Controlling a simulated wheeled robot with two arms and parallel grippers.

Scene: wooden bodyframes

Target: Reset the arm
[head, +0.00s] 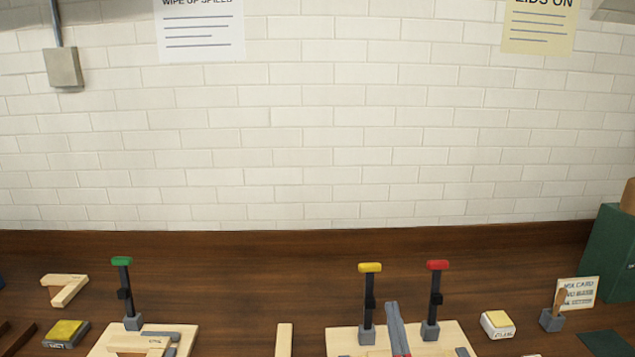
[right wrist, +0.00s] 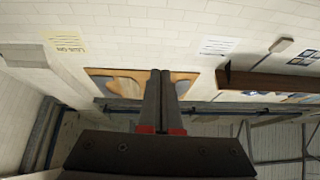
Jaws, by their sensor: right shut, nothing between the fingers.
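My right gripper (head: 391,306) rises from the bottom edge of the head view, its grey fingers together and red showing at their base. It is between the yellow-topped post (head: 369,300) and the red-topped post (head: 435,300), in front of a light wooden board (head: 343,340). In the right wrist view the same fingers (right wrist: 160,76) are closed with nothing between them. Beyond them a brown-framed panel (right wrist: 105,74) shows. My left gripper is in neither view.
A green-topped post (head: 126,295) stands by another board (head: 190,345) at left. A green box (head: 610,255) stands at far right. The table's back strip is clear.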

